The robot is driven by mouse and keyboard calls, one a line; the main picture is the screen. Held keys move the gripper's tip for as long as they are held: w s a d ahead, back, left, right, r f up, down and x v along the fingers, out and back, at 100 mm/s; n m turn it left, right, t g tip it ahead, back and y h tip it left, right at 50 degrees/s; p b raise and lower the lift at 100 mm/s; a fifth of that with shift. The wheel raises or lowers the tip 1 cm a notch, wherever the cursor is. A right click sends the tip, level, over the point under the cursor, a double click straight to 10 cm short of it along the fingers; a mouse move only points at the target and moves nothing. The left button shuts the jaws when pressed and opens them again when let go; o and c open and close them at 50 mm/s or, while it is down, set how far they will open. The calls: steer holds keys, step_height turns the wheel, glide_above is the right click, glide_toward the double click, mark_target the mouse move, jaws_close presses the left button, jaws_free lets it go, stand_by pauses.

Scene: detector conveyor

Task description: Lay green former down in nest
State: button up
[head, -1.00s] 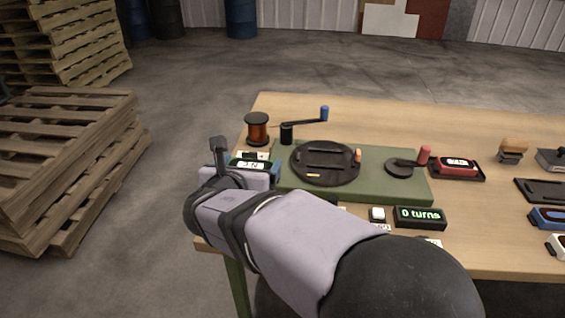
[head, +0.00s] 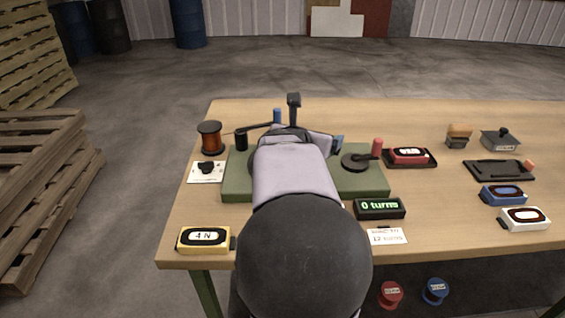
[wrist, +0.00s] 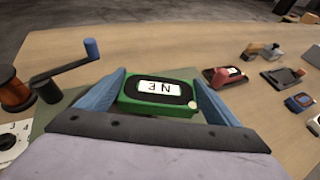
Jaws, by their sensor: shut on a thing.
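The green former (wrist: 157,106), with a white label reading 3 N, is held between the blue fingers of my gripper (wrist: 160,84) in the wrist view. In the head view my gripper (head: 310,140) is over the green base plate (head: 371,188), with a blue finger showing at its right. My arm hides the former there. The nest cannot be made out, and neither can the gap below the former.
A copper wire spool (head: 210,138) and a blue-handled crank arm (wrist: 72,62) stand at the left. A red-handled crank (head: 363,159) and red former (head: 409,156) are on the right. A counter (head: 380,208) reads 0 turns. A yellow former (head: 204,238) lies front left.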

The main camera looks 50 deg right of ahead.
steer(key=w+a+r+n+t+y, duration=0.3)
steer(key=w+n+t, duration=0.2)
steer(key=w, duration=0.3)
step_height(320, 180, down, 6)
steer(key=b, duration=0.6)
steer(key=shift+a+f, duration=0.15)
steer(key=shift+f+b, duration=1.85)
steer(key=shift+b, duration=0.2)
steer(key=shift+f, duration=0.15)
steer(key=o, duration=0.8)
steer(key=shift+c, duration=0.2)
steer(key=shift+o, duration=0.4)
